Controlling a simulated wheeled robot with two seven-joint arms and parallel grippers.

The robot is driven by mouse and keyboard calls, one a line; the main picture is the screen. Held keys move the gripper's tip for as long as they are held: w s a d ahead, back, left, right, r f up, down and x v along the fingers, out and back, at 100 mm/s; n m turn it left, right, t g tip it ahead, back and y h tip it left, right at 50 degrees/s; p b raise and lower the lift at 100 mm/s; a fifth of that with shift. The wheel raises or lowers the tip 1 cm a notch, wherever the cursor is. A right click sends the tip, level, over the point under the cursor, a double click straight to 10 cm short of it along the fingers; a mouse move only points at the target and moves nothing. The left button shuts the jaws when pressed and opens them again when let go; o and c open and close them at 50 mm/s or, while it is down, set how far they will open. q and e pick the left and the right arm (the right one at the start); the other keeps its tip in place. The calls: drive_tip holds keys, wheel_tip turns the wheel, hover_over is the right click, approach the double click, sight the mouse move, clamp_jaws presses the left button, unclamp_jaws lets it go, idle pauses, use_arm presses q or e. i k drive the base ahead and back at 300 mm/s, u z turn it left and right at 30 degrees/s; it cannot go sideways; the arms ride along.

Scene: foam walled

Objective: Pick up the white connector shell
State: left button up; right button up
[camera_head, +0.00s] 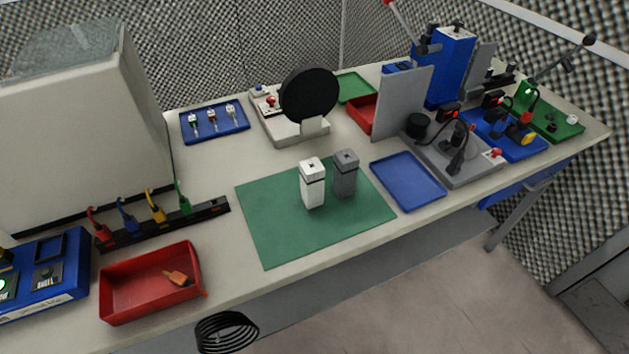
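The white connector shell (312,186) stands upright on the green mat (277,236), near the middle of the bench. It is a box-like block with a dark band near its top. A similar grey shell (345,176) stands upright just to its right and slightly behind, very close beside it. I cannot tell whether the two touch. Neither of my grippers is in the head view.
A red bin (128,308) with an orange piece lies front left. An empty blue tray (407,181) lies right of the mat. A black disc (309,95) on a stand rises behind. A black coil (226,333) shows at the front edge. The mat's front is clear.

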sight(312, 172)
drive_tip(key=k, duration=1.15)
drive_tip(key=u, duration=0.65)
drive_tip(key=i, duration=1.25)
drive_tip(key=z, duration=0.55)
